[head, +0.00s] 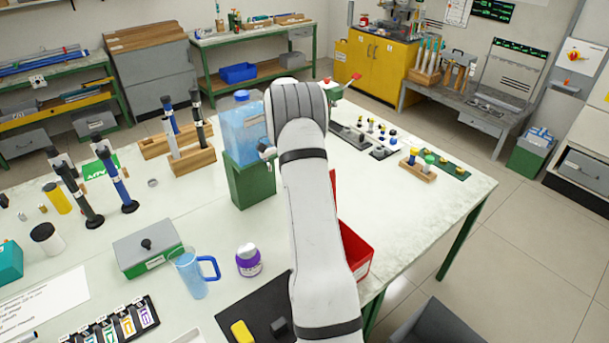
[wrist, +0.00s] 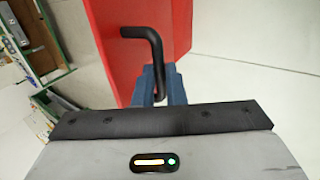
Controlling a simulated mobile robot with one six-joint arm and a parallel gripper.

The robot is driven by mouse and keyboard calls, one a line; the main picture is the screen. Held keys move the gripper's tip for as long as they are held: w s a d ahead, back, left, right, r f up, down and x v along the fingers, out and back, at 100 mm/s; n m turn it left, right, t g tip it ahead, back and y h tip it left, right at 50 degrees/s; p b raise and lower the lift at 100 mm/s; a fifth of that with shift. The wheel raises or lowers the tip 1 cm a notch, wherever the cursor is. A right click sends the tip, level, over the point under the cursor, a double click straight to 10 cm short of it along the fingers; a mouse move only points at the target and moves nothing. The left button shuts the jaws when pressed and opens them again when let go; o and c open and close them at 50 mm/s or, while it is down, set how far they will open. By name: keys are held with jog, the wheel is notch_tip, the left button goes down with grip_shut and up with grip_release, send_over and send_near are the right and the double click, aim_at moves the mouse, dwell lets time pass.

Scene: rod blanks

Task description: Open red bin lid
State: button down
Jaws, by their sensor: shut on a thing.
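The red bin (head: 356,250) stands at the right edge of the white table, partly hidden behind my arm in the head view. In the wrist view, a large red panel (wrist: 105,45), apparently the bin's lid, fills the upper middle at a slant. A bent black handle (wrist: 150,36) sticks out from it. My gripper (wrist: 160,84) has blue fingers shut on the lower end of this handle. My gripper is hidden behind my arm in the head view, and how far the lid stands open cannot be told.
A green box (head: 252,185) with a blue water container (head: 243,128) stands left of my arm. A purple-labelled jar (head: 248,261), a blue mug (head: 194,272) and a black mat (head: 262,306) lie nearer. A wooden block of coloured-top pegs (head: 418,172) is to the right. The table's right corner is clear.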

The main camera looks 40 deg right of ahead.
jog(key=shift+f, duration=0.5)
jog(key=shift+g, duration=0.3)
jog(key=c, duration=1.6)
grip_release()
jog(key=shift+w+d, duration=0.1)
jog(key=shift+d, duration=0.1)
jog(key=shift+o, duration=0.6)
jog(key=shift+a+r, duration=0.1)
jog(key=shift+w+r, duration=0.1)
jog(key=b+v, duration=0.1)
jog(key=v, duration=0.6)
jog(key=shift+r+b, duration=0.3)
jog(key=shift+b, duration=0.1)
